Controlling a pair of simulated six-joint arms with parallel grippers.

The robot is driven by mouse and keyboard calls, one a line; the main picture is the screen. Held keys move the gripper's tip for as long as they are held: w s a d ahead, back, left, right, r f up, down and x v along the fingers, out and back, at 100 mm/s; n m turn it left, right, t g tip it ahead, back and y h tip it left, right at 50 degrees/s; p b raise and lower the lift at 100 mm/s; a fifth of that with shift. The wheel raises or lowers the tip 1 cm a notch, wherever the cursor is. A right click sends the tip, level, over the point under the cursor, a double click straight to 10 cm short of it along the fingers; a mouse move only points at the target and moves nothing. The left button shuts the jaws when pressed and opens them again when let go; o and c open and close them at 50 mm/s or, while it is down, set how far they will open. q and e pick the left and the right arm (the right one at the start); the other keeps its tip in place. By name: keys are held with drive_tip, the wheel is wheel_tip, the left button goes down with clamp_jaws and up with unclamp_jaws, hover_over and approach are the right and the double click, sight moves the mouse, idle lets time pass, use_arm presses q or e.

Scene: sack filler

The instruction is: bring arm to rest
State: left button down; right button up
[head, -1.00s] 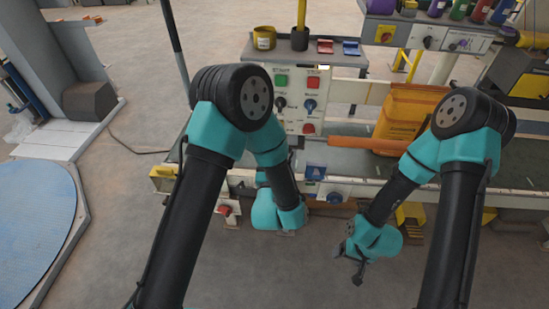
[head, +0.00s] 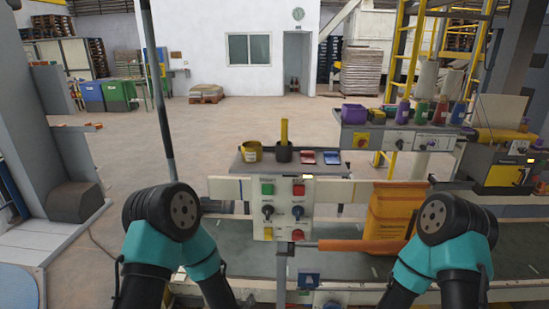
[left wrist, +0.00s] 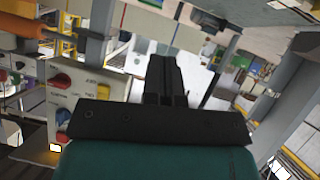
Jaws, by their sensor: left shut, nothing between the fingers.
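My left gripper (left wrist: 165,80) shows in the left wrist view as black fingers closed together, with nothing between them. It is tilted, with the control panel (left wrist: 80,90) to its left in that view. In the head view my two arms come up from the bottom edge, and only their black and teal elbow parts show. Both grippers are below the head view's edge there. My right gripper is hidden from every current view.
The control panel (head: 283,208) with knobs and buttons stands behind my arms. An orange sack (head: 390,215) stands on the line at right, by an orange bar (head: 355,245). A shelf above the panel holds a yellow cup (head: 252,151) and a dark pot (head: 283,153). Open floor lies beyond.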

use_arm(q)
drive_tip(key=s+a+f+g, duration=0.3)
drive_tip(key=s, duration=0.3)
drive_tip(key=s+a+f+n+g+h, duration=0.1)
drive_tip(key=s+a+f+g, duration=0.2)
drive_tip(key=s, duration=0.3)
drive_tip(key=s+a+f+g, duration=0.3)
drive_tip(key=s+f+g, duration=0.1)
drive_tip(key=s+g, duration=0.1)
drive_tip(key=shift+s+a+n, duration=0.35)
drive_tip(key=shift+s+n, duration=0.05)
drive_tip(key=shift+s, duration=0.3)
